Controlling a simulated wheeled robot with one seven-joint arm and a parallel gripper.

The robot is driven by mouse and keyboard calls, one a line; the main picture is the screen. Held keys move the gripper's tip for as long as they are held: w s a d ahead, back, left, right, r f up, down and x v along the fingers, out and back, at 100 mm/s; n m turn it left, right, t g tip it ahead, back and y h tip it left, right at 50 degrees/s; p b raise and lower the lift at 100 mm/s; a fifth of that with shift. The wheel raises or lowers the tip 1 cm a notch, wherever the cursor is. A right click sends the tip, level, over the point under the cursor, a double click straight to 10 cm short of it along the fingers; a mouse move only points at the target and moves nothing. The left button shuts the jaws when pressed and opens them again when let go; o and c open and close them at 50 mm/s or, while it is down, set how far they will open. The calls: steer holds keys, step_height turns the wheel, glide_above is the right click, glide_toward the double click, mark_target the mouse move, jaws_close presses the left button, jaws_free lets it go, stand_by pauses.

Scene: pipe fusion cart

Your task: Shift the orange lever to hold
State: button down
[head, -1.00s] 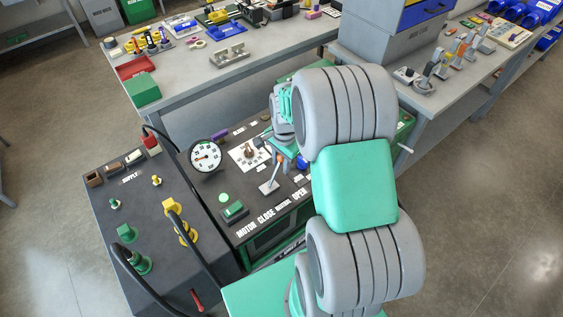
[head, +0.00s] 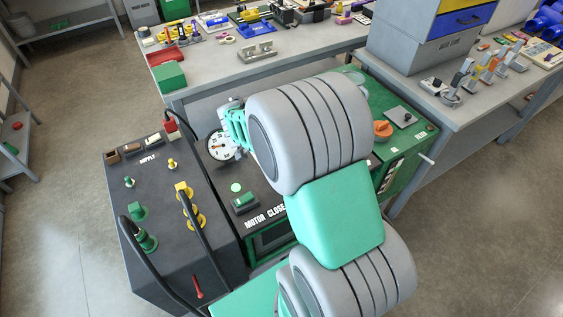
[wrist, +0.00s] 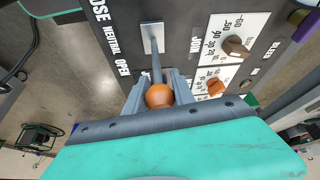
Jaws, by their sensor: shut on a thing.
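In the wrist view, a lever with a grey shaft and an orange ball knob (wrist: 160,96) rises from a pale metal plate on the dark panel. My gripper (wrist: 159,88) is shut on the lever, with one grey finger on each side of the knob. Printed words beside the plate include NEUTRAL and OPEN, and a partly cut word ending in OSE; I cannot see the word HOLD. In the head view my arm hides the lever and the fingertips.
A brown knob (wrist: 236,47) and a smaller orange knob (wrist: 216,88) sit on white dials beside the lever. In the head view a round gauge (head: 222,145), a green button box (head: 244,203) and an orange knob (head: 382,131) stand on the cart. Black hoses arch at left.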

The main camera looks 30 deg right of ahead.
steer(key=shift+w+d+r, duration=0.1)
steer(key=shift+r, duration=0.1)
steer(key=c, duration=1.5)
jaws_free()
steer(key=o, duration=0.4)
steer(key=shift+f, duration=0.1)
steer(key=shift+o, duration=0.2)
steer(key=v, duration=0.8)
steer(key=shift+b, duration=0.45)
